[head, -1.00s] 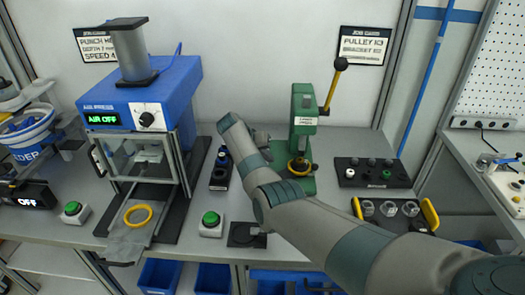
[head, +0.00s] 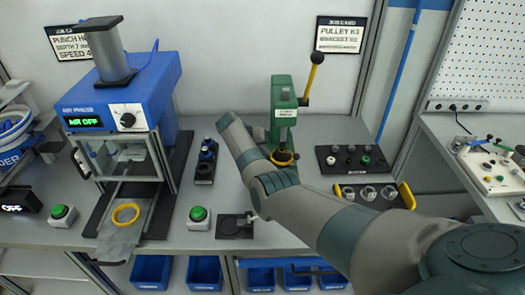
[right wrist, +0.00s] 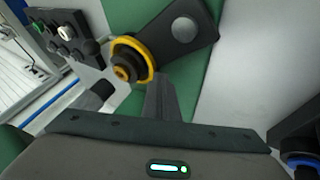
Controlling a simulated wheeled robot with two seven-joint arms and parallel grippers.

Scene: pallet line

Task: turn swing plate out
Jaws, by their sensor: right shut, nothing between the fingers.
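The green hand press (head: 284,105) stands at the back of the bench with its black-knobbed lever up. At its foot is a yellow ring (head: 283,157); my right forearm covers part of this area. In the right wrist view a dark plate (right wrist: 203,38) with a round grey stud lies over the green base. The yellow ring (right wrist: 148,60) is at the plate's left end, around a dark and brass-coloured round part. My right gripper (right wrist: 160,88) is shut and empty, its tip just below the ring; I cannot tell whether it touches. My left gripper is out of view.
The blue air press (head: 130,95) stands at left, with a loose yellow ring (head: 125,214) before it. Green buttons (head: 198,216) sit near the front edge. A black block (head: 350,160) and a yellow-handled tray (head: 407,196) lie right of the hand press.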

